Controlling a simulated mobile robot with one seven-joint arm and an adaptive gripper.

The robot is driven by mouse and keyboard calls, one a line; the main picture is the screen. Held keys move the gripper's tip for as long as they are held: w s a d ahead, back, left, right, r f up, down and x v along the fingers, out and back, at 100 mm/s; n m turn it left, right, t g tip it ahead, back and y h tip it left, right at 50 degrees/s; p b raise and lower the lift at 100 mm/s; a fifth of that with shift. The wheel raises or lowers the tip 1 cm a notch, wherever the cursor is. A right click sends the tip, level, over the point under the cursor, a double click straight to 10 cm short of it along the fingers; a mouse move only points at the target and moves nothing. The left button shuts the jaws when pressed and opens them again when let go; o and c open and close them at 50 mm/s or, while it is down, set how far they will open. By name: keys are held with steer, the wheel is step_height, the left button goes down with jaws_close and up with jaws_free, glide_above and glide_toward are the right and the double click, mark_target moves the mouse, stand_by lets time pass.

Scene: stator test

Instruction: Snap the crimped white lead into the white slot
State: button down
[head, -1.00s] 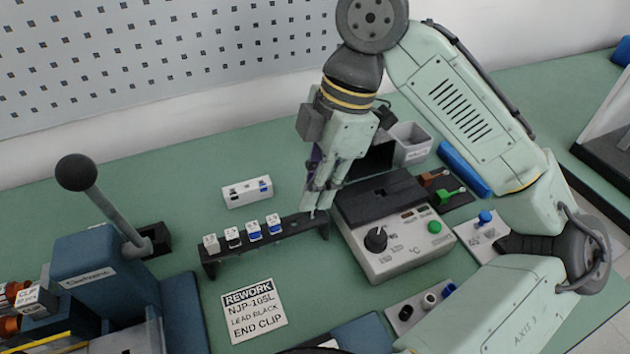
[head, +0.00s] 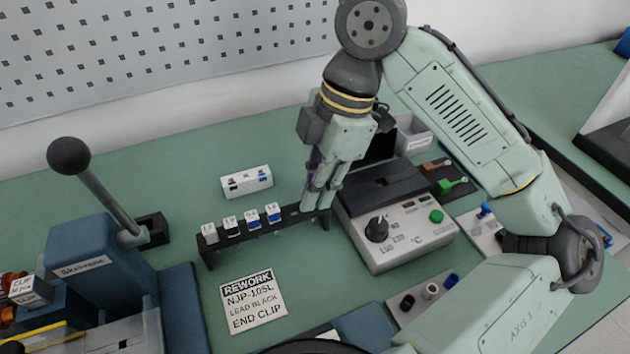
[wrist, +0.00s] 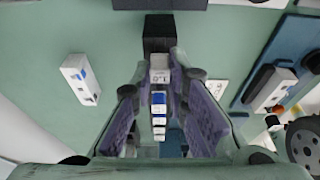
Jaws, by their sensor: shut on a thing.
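My gripper (head: 317,203) points down at the right end of a black rack (head: 290,220). In the wrist view its purple-padded fingers (wrist: 160,75) are shut on a small white-topped block (wrist: 160,62) marked with black text. The head view hides this block behind the fingers. Several similar white-topped blocks (head: 252,220) stand in a row along the rack, some with blue sides; they also line up in the wrist view (wrist: 159,108). I cannot make out a crimped white lead or a white slot with certainty.
A white box with blue marks (head: 247,181) lies behind the rack. A grey control unit with a black knob (head: 385,240) stands close right of my gripper. A blue lever press (head: 95,265) is at left. A rework card (head: 254,302) lies in front on the green bench.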

steer(key=shift+f, duration=0.2)
steer(key=c, duration=1.5)
jaws_free()
steer(key=v, duration=1.2)
